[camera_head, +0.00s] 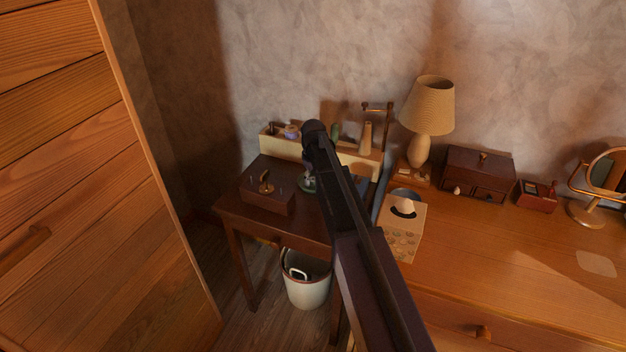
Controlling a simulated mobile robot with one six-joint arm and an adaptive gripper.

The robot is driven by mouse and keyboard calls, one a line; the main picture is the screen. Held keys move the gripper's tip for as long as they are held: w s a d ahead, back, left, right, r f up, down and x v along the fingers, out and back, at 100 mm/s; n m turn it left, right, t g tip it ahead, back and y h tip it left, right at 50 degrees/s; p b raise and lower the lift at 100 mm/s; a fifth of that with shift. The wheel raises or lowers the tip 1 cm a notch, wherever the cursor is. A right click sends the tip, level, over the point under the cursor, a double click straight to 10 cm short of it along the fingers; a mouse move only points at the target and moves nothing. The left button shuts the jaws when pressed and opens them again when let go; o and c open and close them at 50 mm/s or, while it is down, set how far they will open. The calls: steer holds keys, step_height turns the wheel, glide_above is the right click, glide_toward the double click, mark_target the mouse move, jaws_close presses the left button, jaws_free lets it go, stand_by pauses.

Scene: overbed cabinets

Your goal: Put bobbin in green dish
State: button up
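My arm reaches from the bottom right up over the dark side table (232,207), and its far joint is in front of the back shelf. I cannot make out my gripper's fingers. A small green dish (307,188) appears on the table just left of my arm, partly hidden by it. A pale grey shape stands over the dish; whether it is part of my gripper or a separate thing is unclear. I cannot identify the bobbin for certain. A small purplish piece (291,132) lies on the back shelf.
A brown box (267,193) with a brass piece on it stands on the side table. A cream-fronted shelf (284,148) runs behind. A tissue box (403,232), lamp (428,105) and small drawer chest (479,173) stand on the right-hand dresser. A bucket (306,288) is below.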

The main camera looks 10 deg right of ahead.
steer(key=shift+o, duration=0.3)
steer(key=shift+r, duration=0.15)
step_height(320, 180, up, 12)
steer(key=p, duration=1.2)
stand_by(0.8)
steer(key=s+m, duration=0.5)
steer(key=s, duration=2.3)
steer(key=shift+a, duration=0.15)
steer(key=shift+c, duration=1.1)
